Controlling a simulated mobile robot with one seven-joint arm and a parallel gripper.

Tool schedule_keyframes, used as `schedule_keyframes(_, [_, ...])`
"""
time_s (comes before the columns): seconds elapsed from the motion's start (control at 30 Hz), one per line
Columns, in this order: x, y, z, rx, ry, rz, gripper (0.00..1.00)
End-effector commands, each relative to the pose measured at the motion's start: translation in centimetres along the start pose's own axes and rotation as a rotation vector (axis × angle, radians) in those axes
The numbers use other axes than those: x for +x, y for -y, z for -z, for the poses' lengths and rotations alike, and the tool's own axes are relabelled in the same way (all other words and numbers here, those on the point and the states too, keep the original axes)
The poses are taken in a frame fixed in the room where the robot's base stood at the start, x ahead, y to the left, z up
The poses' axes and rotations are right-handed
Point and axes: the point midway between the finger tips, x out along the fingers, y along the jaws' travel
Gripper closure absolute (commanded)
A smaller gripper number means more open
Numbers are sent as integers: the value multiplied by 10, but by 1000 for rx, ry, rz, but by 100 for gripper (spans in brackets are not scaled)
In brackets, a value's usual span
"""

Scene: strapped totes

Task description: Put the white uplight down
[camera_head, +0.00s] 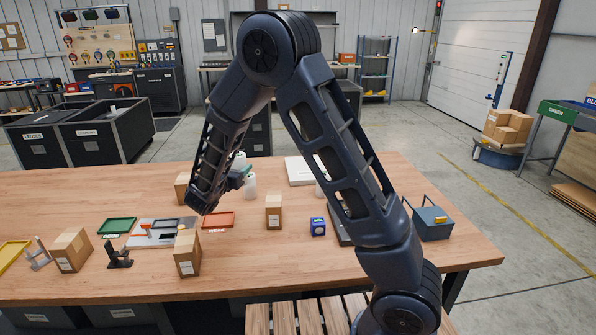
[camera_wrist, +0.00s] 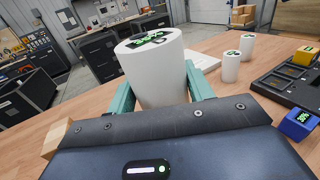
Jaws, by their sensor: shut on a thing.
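The white uplight (camera_wrist: 155,72) is a white cylinder with a dark, green-lit top face. It stands large between the two teal fingers of my gripper (camera_wrist: 161,88) in the wrist view. My gripper is shut on it. Its lower end is hidden behind the gripper body, so I cannot tell whether it touches the table. In the head view my gripper (camera_head: 241,178) is small and partly hidden by my arm, over the far middle of the wooden table (camera_head: 100,190). White surfaces show beside it there, but which is the held uplight is unclear.
Two smaller-looking white cylinders (camera_wrist: 231,66) stand on the table to the right in the wrist view. Cardboard boxes (camera_head: 273,211), a blue cube (camera_head: 318,226), a red tray (camera_head: 218,220), a green tray (camera_head: 117,226) and a blue-grey toolbox (camera_head: 433,224) stand around. Bare wood lies between them.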

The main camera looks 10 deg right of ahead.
Motion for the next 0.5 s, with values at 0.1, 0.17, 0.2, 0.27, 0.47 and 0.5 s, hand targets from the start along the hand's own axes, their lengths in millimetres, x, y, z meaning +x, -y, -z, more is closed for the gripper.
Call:
schedule_keyframes(0.1, [51,-13,-2,2,2,23,90])
schedule_keyframes(0.17, [76,-18,-3,3,2,32,90])
schedule_keyframes(0.2, [92,-21,-4,3,2,36,90])
schedule_keyframes(0.27, [116,-25,-5,2,1,44,90])
schedule_keyframes(0.47, [199,-28,-12,2,2,65,90])
schedule_keyframes(0.5, [216,-27,-13,3,2,69,90])
